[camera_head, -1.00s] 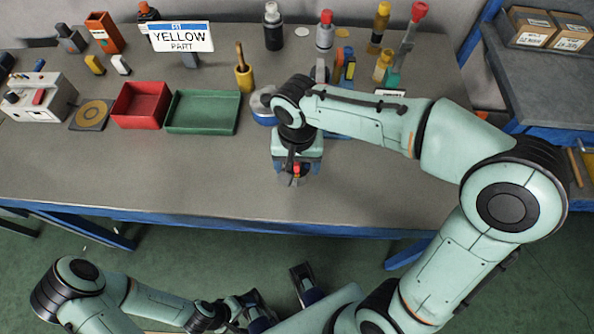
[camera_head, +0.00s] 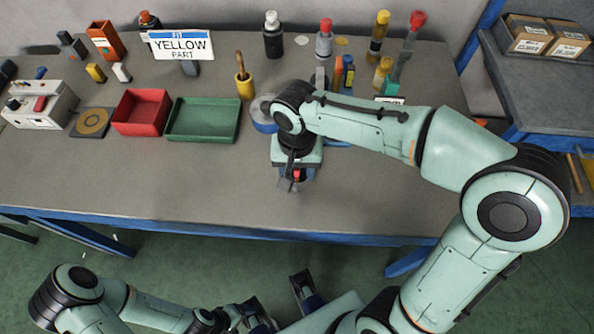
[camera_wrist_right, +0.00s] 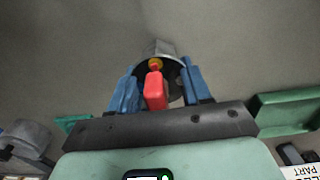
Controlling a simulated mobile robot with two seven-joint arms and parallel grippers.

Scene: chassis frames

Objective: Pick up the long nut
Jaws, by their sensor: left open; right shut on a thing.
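My right gripper (camera_wrist_right: 159,82) is at the end of the arm over the front middle of the bench, fingers pointing down; it also shows in the head view (camera_head: 291,182). Between its blue fingers is a small part (camera_wrist_right: 155,90), red with a yellow tip. A dark round shape and a grey metallic end show beyond it. I cannot tell whether this is the long nut, nor whether it touches the bench. No other long nut can be made out. My left gripper (camera_head: 281,302) is open and empty, low in front of the bench.
A red tray (camera_head: 141,112) and a green tray (camera_head: 203,120) stand left of the right gripper. A sign reading YELLOW PART (camera_head: 181,45) stands behind them. Several bottles and tools line the back. The bench (camera_head: 180,190) is clear at front left.

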